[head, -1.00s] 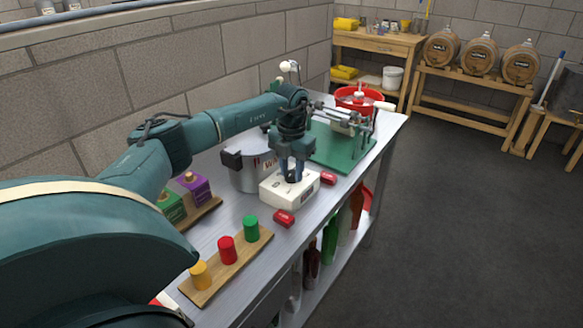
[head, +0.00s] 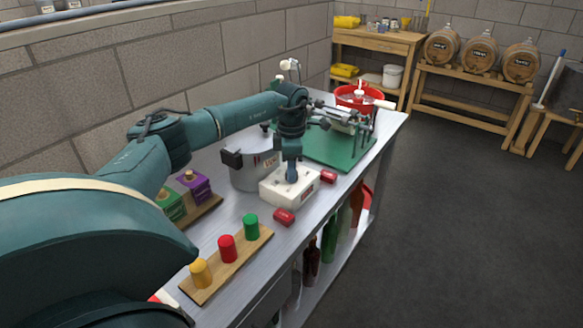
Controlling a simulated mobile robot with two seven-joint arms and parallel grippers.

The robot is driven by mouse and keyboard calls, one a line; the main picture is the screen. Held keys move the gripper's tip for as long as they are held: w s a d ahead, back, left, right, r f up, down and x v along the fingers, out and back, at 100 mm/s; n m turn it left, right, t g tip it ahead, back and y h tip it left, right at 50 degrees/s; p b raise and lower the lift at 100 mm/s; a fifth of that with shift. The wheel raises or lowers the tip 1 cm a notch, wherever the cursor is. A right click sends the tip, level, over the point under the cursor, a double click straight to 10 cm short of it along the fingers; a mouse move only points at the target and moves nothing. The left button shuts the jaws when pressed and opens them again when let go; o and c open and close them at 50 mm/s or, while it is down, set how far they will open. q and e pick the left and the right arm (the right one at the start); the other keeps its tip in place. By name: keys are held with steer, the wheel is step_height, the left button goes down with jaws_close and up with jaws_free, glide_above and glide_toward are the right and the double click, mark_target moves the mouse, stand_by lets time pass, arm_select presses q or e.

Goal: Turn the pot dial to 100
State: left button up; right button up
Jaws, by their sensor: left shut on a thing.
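A white box (head: 297,192) stands on the metal bench in front of a grey metal pot (head: 245,176). My left gripper (head: 292,177) points straight down onto the top of this box. It is shut on the dial there, which its fingers hide almost wholly. I cannot read the dial's mark or any numbers. The pot has black handles and a red-lettered label, partly behind my gripper. My right gripper is not in view.
Red pieces (head: 284,217) lie close to the box, on its near and right sides. A wooden board (head: 222,278) with yellow, red and green caps is nearer. A green mat (head: 352,157) with a metal device and a red tub (head: 376,93) are farther back.

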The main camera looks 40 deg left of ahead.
arm_select(q)
steer(key=m, duration=0.4)
steer(key=shift+w+r+m, duration=0.1)
steer(key=shift+m, duration=0.2)
steer(key=shift+m+b, duration=0.3)
steer(key=shift+m, duration=1.7)
steer(key=o, duration=1)
steer(key=shift+c, duration=0.2)
step_height(320, 180, up, 13)
steer(key=b, duration=0.1)
steer(key=shift+d, duration=0.1)
